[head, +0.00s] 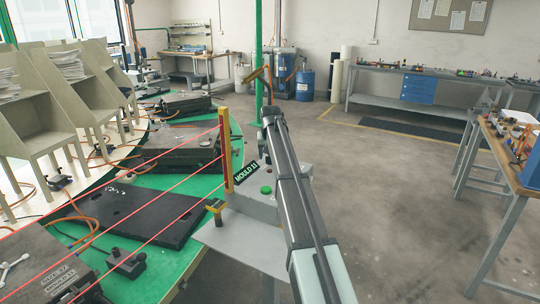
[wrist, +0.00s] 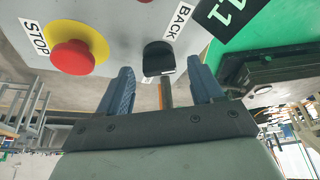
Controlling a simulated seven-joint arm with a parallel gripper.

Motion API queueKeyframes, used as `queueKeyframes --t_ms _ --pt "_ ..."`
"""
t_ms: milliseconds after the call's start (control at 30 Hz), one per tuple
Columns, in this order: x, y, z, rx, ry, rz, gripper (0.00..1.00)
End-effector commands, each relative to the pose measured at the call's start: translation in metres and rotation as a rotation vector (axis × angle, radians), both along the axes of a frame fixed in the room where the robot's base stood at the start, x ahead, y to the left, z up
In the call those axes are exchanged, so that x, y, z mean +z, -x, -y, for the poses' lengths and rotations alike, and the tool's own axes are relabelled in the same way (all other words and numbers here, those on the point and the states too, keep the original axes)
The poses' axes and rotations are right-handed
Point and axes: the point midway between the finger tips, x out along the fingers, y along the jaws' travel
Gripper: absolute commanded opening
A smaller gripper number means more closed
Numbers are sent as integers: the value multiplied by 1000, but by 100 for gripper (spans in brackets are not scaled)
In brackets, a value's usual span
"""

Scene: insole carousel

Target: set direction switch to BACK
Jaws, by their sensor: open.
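The direction switch is a black knob (wrist: 158,56) on the grey control panel (wrist: 118,22) in the wrist view. A BACK label (wrist: 178,20) sits beside it, toward the upper right. I cannot tell which way the knob is set. My gripper (wrist: 161,70) is open, with one blue finger on each side of the knob in the picture. Whether the fingers touch it cannot be told. In the head view the control box (head: 254,206) shows a green button (head: 266,190); my arm covers part of the box, and I cannot make out the knob.
A red STOP button (wrist: 72,57) on a yellow ring lies left of the knob. Red beams cross the green carousel (head: 205,238) at left.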

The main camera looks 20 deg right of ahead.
Motion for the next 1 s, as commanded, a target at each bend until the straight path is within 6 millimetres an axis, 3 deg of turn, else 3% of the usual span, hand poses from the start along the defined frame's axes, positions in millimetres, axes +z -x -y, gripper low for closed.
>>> queueKeyframes --t_ms 367,1000 --pt "-5 -2 1 0 0 0 66" --pt "-5 -2 0 0 0 0 10"
